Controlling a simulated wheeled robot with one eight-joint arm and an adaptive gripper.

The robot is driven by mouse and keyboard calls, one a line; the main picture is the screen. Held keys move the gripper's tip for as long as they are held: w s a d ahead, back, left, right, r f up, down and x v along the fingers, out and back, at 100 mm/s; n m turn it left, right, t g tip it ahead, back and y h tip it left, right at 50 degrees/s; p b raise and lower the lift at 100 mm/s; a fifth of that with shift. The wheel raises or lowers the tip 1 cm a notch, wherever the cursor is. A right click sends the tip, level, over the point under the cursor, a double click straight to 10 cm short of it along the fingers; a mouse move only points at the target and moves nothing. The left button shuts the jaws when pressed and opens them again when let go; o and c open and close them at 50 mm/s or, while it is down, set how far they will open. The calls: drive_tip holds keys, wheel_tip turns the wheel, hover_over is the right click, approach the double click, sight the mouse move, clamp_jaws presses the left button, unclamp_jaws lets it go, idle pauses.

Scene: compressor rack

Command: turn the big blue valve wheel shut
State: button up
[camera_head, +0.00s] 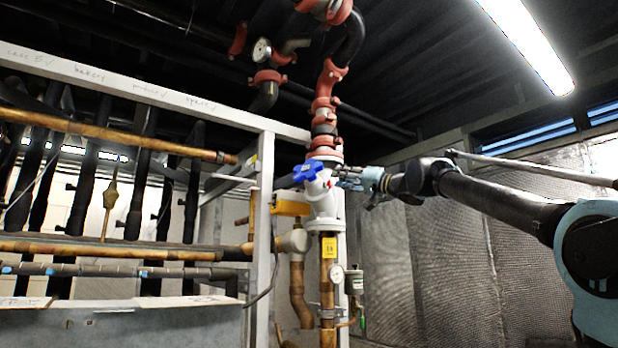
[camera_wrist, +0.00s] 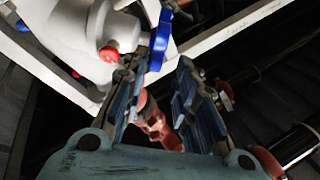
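The blue valve wheel (camera_head: 308,172) is mounted on a white valve body (camera_head: 322,198) in the vertical pipe run, near the middle of the head view. My gripper (camera_head: 345,180) is just right of the valve body, coming in from the right. In the wrist view, the two fingers (camera_wrist: 160,68) stand apart with nothing between their pads. The blue wheel (camera_wrist: 161,38) shows there as a narrow strip near the tip of the left finger, partly hidden. I cannot tell whether the finger touches it. The white valve body (camera_wrist: 80,40) fills the upper left.
A white frame post (camera_head: 264,220) and a yellow-orange handle (camera_head: 290,208) stand left of the valve. Red couplings (camera_head: 326,110) rise above it. A mesh wall (camera_head: 450,270) is behind my arm.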

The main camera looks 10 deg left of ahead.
sight(306, 171)
drive_tip(key=x, duration=1.6)
drive_tip(key=shift+w+a, duration=0.3)
drive_tip(key=shift+c, duration=0.3)
